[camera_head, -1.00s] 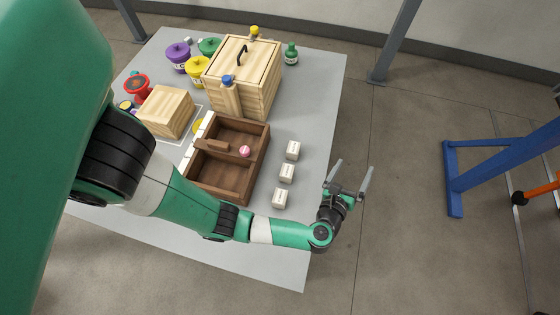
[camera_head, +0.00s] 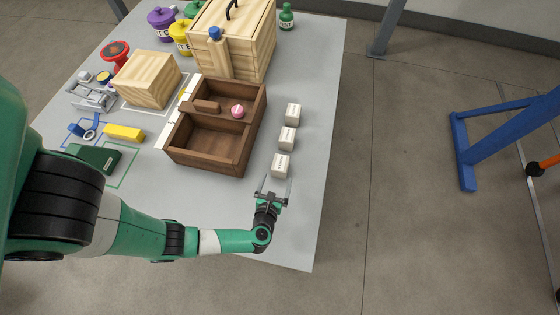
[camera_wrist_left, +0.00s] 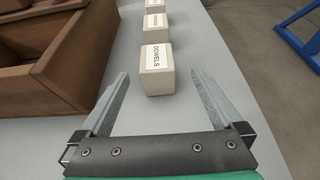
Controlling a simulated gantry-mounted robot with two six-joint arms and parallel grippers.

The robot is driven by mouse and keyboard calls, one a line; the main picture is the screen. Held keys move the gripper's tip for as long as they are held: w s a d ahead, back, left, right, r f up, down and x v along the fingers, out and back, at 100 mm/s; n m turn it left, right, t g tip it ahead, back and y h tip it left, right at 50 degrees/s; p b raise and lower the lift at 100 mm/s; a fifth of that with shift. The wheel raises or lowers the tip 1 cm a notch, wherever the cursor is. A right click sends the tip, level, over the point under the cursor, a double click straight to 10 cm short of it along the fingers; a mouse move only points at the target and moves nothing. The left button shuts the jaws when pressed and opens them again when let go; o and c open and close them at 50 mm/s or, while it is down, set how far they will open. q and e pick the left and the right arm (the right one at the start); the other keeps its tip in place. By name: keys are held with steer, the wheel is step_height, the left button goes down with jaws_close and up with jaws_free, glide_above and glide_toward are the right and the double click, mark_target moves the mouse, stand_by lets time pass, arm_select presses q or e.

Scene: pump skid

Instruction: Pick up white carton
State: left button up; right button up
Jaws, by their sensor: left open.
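Three small white cartons stand in a row on the grey table, right of the brown wooden box: the near one (camera_head: 282,165), the middle one (camera_head: 287,138) and the far one (camera_head: 293,114). In the left wrist view the near carton (camera_wrist_left: 157,70) has a label reading "DOWELS", with the other two in line behind it. My left gripper (camera_head: 273,182) is open and empty just in front of the near carton. In the wrist view its fingers (camera_wrist_left: 158,84) lie either side of the carton's line, with the carton around fingertip level. My right gripper is not in view.
The divided brown box (camera_head: 208,160), holding a pink round item (camera_head: 238,111), stands left of the cartons. A large wooden crate (camera_head: 237,42) stands at the back. A yellow block (camera_head: 124,132) and green item (camera_head: 95,157) lie left. The table's right edge is close to the cartons.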

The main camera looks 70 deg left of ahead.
mark_target(280, 163)
arm_select(q)
steer(key=b+x, duration=0.1)
steer(key=x, duration=0.4)
steer(key=shift+b, duration=0.35)
steer(key=b+x, duration=0.1)
steer(key=x, duration=0.2)
steer(key=b+x, duration=0.1)
steer(key=shift+s+a+f+b, duration=0.1)
steer(key=shift+a+f+b, duration=0.1)
steer(key=shift+a+b, duration=0.25)
steer(key=shift+a, duration=0.2)
steer(key=shift+d, duration=0.1)
steer(key=shift+r, duration=0.1)
steer(key=c, duration=1.6)
